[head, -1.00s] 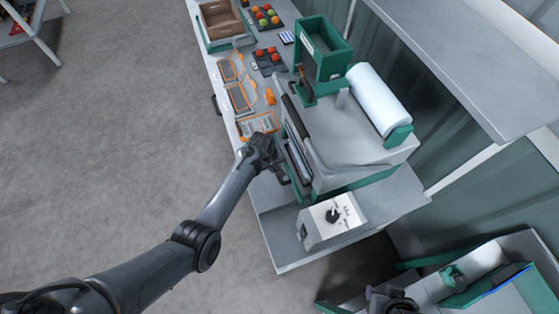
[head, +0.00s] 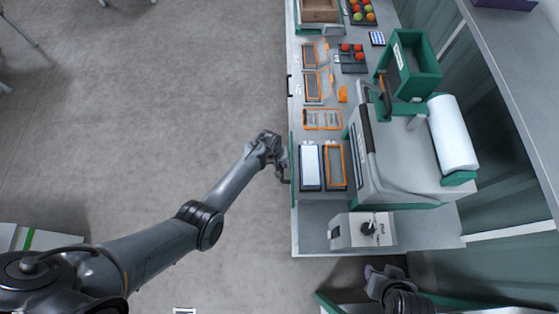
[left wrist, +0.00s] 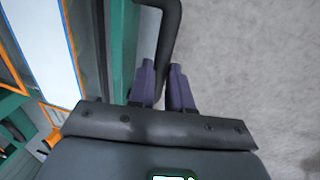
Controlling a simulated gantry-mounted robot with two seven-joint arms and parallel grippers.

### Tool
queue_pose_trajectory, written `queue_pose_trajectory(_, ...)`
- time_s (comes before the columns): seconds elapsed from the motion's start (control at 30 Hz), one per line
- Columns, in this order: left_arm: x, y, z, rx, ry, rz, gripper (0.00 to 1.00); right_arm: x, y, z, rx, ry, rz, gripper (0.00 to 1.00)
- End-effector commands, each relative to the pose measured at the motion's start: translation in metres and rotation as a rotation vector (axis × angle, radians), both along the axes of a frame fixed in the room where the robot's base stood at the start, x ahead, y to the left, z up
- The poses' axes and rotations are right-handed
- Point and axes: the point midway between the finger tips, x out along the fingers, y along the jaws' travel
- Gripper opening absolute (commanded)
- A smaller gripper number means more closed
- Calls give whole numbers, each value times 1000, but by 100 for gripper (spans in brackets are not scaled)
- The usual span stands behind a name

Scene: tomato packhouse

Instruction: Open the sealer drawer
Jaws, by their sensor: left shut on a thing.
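The sealer (head: 405,155) is a grey machine with a white film roll on top. Its drawer (head: 323,186) is out to the left, with a white-topped slot and an orange-framed slot side by side and a green front. My left gripper (head: 284,164) is at the dark handle on the drawer's front. In the left wrist view the purple fingers (left wrist: 163,88) are shut on the dark handle bar (left wrist: 169,35), beside the green drawer front (left wrist: 124,50). My right gripper (head: 376,275) is at the bottom, away from the sealer; its jaws are unclear.
A grey control box (head: 346,232) with a black knob stands on the bench before the sealer. Orange-framed trays (head: 322,119), dark trays of tomatoes (head: 352,67) and a green bin (head: 422,85) are farther along. The floor left of the bench is clear.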

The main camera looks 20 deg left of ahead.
Motion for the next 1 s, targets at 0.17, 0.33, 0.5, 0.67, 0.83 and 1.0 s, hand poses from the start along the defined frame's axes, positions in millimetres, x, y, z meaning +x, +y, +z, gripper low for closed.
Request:
queue_pose_trajectory(0.17,0,0,1,0,-1,-6,0,0,1,0,2,1,-1,43)
queue_pose_trajectory(0.33,0,0,0,0,-1,-6,0,0,1,0,2,1,-1,43)
queue_pose_trajectory(0.5,0,0,0,1,-1,-6,36,-1,0,0,1,2,-1,43)
queue_pose_trajectory(0.67,0,0,0,0,-1,-5,44,-1,-1,0,-3,2,1,43)
queue_pose_trajectory(0.83,0,0,0,0,-1,-4,44,-1,-2,0,-7,2,5,43)
queue_pose_trajectory(1.0,-1,1,8,0,-1,-4,44,-1,-2,3,-8,2,5,43)
